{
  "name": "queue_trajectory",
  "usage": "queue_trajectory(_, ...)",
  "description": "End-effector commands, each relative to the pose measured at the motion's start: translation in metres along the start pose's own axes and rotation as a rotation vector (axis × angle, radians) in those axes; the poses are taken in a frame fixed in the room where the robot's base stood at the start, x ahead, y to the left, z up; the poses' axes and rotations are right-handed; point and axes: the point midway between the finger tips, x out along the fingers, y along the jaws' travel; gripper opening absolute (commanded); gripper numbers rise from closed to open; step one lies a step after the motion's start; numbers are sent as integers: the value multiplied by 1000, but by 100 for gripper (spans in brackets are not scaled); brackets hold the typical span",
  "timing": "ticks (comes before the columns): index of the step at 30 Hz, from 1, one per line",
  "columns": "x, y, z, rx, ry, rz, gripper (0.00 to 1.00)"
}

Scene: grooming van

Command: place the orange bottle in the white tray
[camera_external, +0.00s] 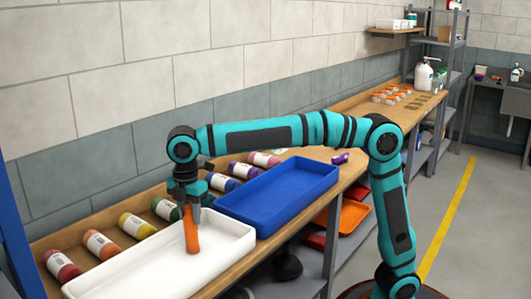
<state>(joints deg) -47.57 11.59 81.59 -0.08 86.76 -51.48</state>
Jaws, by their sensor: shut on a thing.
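The orange bottle (191,232) is held upright in my gripper (189,205), which is shut on its upper part. The bottle is over the far right part of the white tray (125,293). I cannot tell whether its lower end touches the tray floor. My gripper points straight down, and its fingers partly hide the bottle's top. The white tray lies on the wooden bench at the lower left.
A blue tray (262,205) is close beside the white tray on the right. Several coloured bottles, including a yellow one (137,226) and a red one (62,265), lie along the wall behind the trays. Small jars (392,94) stand farther along the bench (420,108).

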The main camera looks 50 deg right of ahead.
Motion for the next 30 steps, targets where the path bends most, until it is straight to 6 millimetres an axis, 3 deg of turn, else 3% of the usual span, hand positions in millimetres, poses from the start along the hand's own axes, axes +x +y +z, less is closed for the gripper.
queue_trajectory(10,3,0,0,0,0,0,0)
queue_trajectory(11,2,0,0,0,0,1,42)
queue_trajectory(13,2,0,0,0,0,1,56)
queue_trajectory(14,2,0,0,0,0,0,58)
queue_trajectory(23,1,0,0,0,1,1,58)
queue_trajectory(30,-26,0,0,0,2,2,58)
